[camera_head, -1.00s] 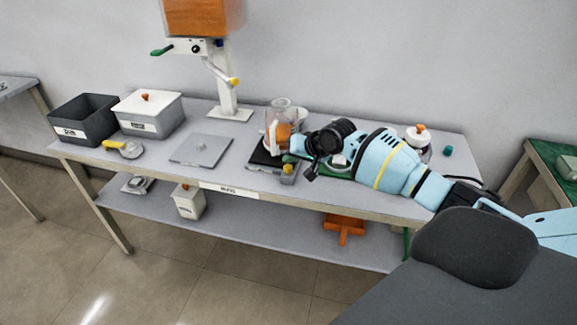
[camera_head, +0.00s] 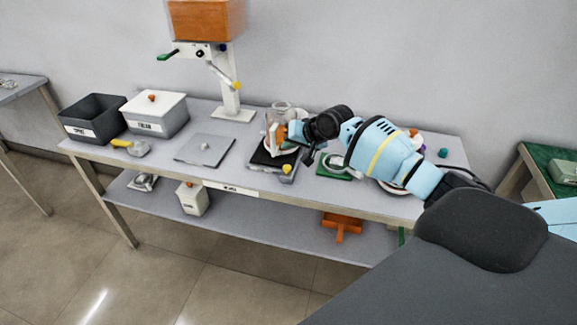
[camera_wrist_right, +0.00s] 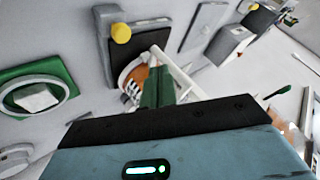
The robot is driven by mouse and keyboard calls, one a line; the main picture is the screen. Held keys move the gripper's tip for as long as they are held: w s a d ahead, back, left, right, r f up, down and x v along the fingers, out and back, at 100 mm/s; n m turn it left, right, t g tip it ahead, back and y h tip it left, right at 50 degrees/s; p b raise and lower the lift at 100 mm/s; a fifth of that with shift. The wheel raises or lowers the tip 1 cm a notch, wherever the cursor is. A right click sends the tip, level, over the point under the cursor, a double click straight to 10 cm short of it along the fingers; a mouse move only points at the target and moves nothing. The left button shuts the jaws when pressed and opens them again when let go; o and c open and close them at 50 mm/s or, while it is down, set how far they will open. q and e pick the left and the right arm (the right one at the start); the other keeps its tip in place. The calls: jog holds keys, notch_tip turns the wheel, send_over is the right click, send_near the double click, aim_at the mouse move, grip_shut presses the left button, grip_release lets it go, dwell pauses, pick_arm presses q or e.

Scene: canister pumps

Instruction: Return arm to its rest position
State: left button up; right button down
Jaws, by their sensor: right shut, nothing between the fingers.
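My right arm (camera_head: 375,150) comes in from the right and reaches over the workbench (camera_head: 235,177). My right gripper (camera_head: 293,130) is beside the clear canister with orange contents (camera_head: 274,135), which stands on a black scale-like plate (camera_head: 263,160). In the right wrist view the gripper's fingers (camera_wrist_right: 160,80) are together and empty. The canister's white handle (camera_wrist_right: 180,75) shows just behind them; whether they touch it cannot be told. The arm hides part of the bench's right side. My left gripper is not in view.
A dispenser stand (camera_head: 232,95) rises at the back. A dark bin (camera_head: 93,120), a white-lidded bin (camera_head: 155,112), a yellow-handled scoop (camera_head: 130,147) and a grey plate (camera_head: 203,150) stand left. A green mat with a ring (camera_head: 338,166) lies right of the canister.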

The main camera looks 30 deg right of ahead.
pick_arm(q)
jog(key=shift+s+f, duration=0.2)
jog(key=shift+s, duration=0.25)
pick_arm(e)
jog(key=shift+f, duration=0.1)
jog(key=shift+s+a+f, duration=0.1)
jog(key=shift+a+f, duration=0.05)
jog(key=shift+f, duration=0.05)
jog(key=s+a+f+n+y, duration=0.1)
jog(key=s+a+f+n, duration=0.1)
jog(key=s+a+f, duration=0.7)
jog(key=s+a+f+n, duration=0.3)
jog(key=s+a+f, duration=0.4)
jog(key=s+f, duration=0.35)
pick_arm(q)
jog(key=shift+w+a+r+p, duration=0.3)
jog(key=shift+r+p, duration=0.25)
jog(key=shift+p, duration=0.25)
pick_arm(e)
jog(key=s+a+f+n, duration=0.1)
jog(key=s+a, duration=0.1)
jog(key=s, duration=1.1)
jog(key=s+a+f+n+h, duration=0.1)
jog(key=s+a, duration=0.1)
jog(key=s, duration=1.1)
jog(key=shift+f+n+h, duration=0.3)
jog(key=shift+f+n, duration=0.1)
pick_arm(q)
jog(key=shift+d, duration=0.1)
